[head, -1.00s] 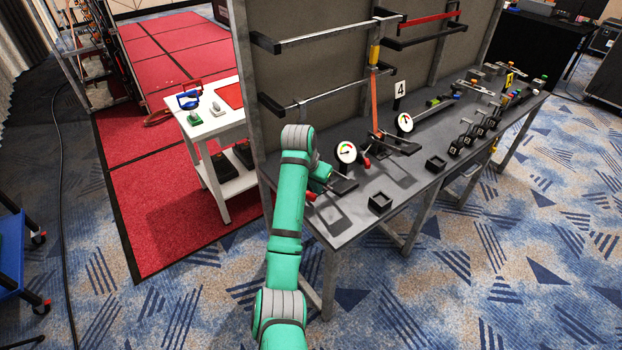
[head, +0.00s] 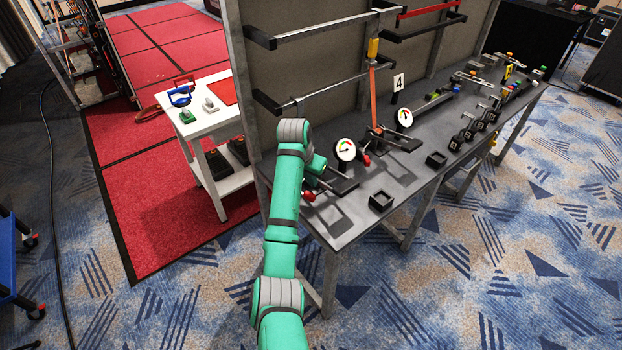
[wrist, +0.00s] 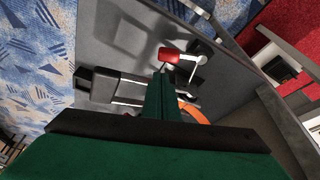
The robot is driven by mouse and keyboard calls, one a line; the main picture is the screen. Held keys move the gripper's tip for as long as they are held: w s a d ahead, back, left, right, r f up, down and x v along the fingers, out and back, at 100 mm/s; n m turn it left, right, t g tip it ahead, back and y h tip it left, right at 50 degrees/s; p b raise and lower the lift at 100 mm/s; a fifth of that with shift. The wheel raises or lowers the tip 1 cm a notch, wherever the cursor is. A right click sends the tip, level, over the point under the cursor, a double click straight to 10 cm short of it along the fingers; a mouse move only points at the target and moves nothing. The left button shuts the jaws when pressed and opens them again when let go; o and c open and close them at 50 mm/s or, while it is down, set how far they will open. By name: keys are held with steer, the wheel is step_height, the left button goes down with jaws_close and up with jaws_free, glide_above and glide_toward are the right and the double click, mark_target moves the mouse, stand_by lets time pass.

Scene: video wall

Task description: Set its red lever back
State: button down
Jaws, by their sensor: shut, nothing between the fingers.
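A red-knobbed lever (wrist: 172,55) on a thin metal rod shows in the wrist view, just beyond my fingertips. A red knob at the near left end of the bench shows in the head view (head: 308,196), beside my arm, and seems to be the same one. My gripper (wrist: 161,78) has its green fingers shut and empty, pointing at the area just below the knob. I cannot tell whether they touch the lever. In the head view the fingers are hidden behind my arm. A round gauge (head: 345,149) stands behind, with a second red knob (head: 366,159) beside it.
A white side table (head: 213,122) stands left. An orange curved part (wrist: 194,110) lies near my fingers.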

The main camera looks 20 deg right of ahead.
steer(key=x, duration=0.6)
steer(key=shift+w+d+f, duration=0.15)
steer(key=shift+w+f, duration=0.05)
steer(key=shift+f, duration=0.15)
